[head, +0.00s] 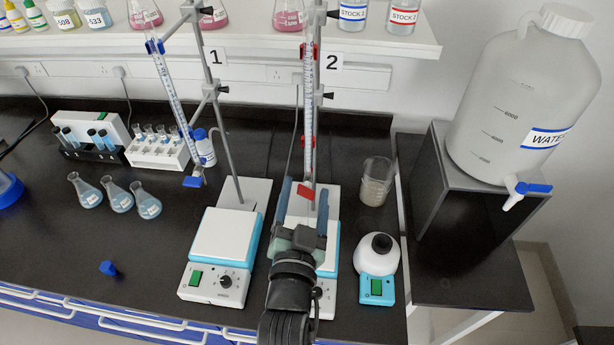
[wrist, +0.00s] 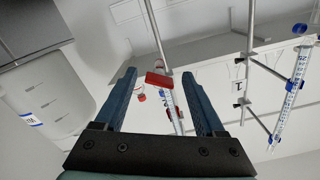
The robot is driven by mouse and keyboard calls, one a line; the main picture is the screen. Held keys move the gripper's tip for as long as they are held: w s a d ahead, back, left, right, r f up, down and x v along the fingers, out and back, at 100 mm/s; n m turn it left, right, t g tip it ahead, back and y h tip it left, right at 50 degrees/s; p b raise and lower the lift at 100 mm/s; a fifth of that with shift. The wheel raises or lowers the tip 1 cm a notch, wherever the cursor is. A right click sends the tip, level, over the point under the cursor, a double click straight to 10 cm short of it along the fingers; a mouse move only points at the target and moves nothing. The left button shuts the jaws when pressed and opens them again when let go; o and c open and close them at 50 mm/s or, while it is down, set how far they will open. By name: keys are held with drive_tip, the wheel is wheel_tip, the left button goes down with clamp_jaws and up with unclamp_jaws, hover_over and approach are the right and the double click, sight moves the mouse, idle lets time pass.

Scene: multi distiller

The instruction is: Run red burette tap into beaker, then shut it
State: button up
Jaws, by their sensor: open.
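The red burette (head: 308,110) hangs upright in red clamps on the stand marked 2. Its red tap (head: 306,191) is at the lower end; in the wrist view the tap handle (wrist: 159,79) shows between my fingertips. My gripper (head: 303,188) is open, one finger on each side of the tap; I cannot tell if either touches it. The beaker (head: 376,182) stands on the bench to the right of stand 2, not under the burette. It seems to hold some pale liquid. The burette's tip is hard to make out behind my gripper.
A white and blue device (head: 377,266) stands in front of the beaker. Several flasks (head: 118,196) are at the left. A water carboy (head: 525,105) sits on a box at the right.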

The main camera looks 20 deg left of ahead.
sight(306, 190)
drive_tip(key=shift+x, duration=1.55)
clamp_jaws()
